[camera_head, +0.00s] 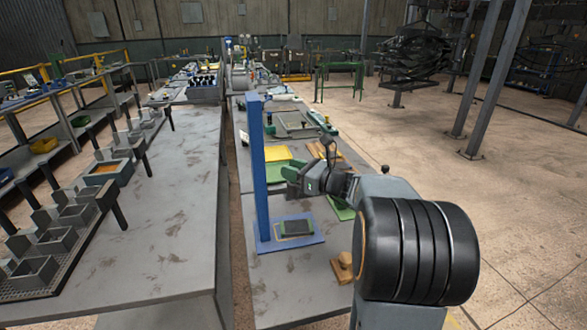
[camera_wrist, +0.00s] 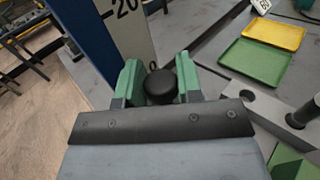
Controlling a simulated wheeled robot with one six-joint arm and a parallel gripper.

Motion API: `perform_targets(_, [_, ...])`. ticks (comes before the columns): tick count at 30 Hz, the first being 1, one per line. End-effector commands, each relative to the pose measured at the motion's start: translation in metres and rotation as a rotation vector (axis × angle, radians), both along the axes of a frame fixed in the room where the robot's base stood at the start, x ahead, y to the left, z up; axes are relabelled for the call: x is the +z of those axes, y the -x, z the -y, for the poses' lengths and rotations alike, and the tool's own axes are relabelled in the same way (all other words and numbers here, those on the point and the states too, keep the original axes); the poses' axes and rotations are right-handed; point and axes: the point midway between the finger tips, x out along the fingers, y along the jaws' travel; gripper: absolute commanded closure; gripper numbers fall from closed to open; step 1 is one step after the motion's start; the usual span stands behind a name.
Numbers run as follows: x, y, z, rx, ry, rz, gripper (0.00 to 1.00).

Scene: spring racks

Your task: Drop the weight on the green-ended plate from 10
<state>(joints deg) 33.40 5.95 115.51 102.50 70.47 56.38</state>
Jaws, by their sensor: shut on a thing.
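My gripper (camera_head: 292,182) is beside the blue upright post (camera_head: 259,170), partway up it. In the wrist view, the green fingers of my gripper (camera_wrist: 160,82) are shut on a round black weight (camera_wrist: 159,87). The weight is held just beside the post's pale scale face (camera_wrist: 125,22), which reads "20", with part of a lower number ending in 0. In the head view, a dark plate (camera_head: 294,227) lies on the post's blue base (camera_head: 309,238), below my gripper. The colour of its ends is too small to tell. The weight cannot be made out in the head view.
A yellow tray (camera_wrist: 274,32) and a green tray (camera_wrist: 254,62) lie on the bench beyond the post. A brown wooden piece (camera_head: 342,267) stands near the blue base. A rack with several grey bins (camera_head: 60,240) is on the left table, whose near top is mostly clear.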

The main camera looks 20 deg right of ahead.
Motion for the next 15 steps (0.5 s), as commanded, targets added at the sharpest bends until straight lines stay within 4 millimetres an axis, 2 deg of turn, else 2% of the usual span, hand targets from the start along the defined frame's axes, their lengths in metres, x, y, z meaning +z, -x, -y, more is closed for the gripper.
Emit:
perform_targets(7, [0.0008,0.0001,-0.0001,0.0,0.0,0.002,1.0])
perform_targets(8, [0.0008,0.0001,-0.0001,0.0,0.0,0.002,0.64])
perform_targets(14, [0.0005,0.0,0.0,0.0,0.0,0.001,0.45])
perform_targets(15, [0.0004,0.0,0.0,0.0,-0.001,0.001,0.45])
